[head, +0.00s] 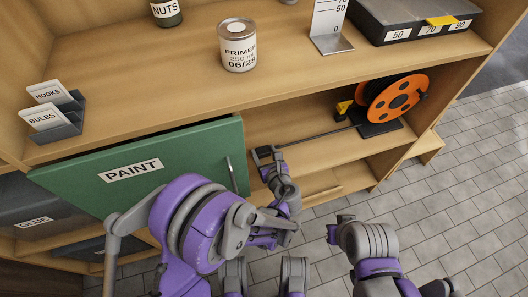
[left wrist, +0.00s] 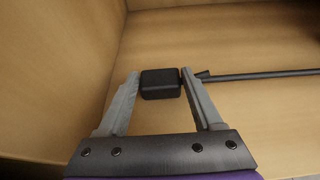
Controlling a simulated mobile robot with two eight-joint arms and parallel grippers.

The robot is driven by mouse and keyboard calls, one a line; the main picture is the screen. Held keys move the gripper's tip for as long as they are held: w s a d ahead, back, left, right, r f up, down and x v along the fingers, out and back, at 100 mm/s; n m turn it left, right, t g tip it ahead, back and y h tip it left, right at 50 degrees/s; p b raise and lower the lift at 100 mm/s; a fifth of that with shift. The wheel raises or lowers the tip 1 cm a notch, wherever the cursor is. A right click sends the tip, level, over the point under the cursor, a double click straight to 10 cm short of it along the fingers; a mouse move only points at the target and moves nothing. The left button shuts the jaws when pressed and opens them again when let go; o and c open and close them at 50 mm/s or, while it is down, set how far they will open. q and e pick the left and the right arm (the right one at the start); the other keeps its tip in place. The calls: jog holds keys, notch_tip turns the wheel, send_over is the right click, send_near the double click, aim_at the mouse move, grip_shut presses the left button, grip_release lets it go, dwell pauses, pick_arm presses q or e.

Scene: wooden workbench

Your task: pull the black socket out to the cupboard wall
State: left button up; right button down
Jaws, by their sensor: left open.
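The black socket (head: 264,152) lies in the open shelf bay below the worktop, right of the green door. It is a small dark block in the left wrist view (left wrist: 160,84). Its black cable (head: 318,134) runs right to an orange reel (head: 395,98) on a black stand. My left gripper (left wrist: 160,76) is open, with one finger on each side of the socket and narrow gaps at both sides. In the head view my left gripper (head: 268,160) reaches into the bay and partly covers the socket. My right gripper (head: 333,228) is low in front, its fingers unclear.
The green PAINT door (head: 140,165) is beside the bay. A yellow piece (head: 344,107) sits by the reel. Tiled floor (head: 455,190) is clear at right.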

pick_arm(q)
jog(key=o, duration=0.3)
jog(key=p+v, duration=0.2)
jog(key=v, duration=0.8)
jog(key=shift+s+r, duration=0.2)
jog(key=shift+s, duration=0.15)
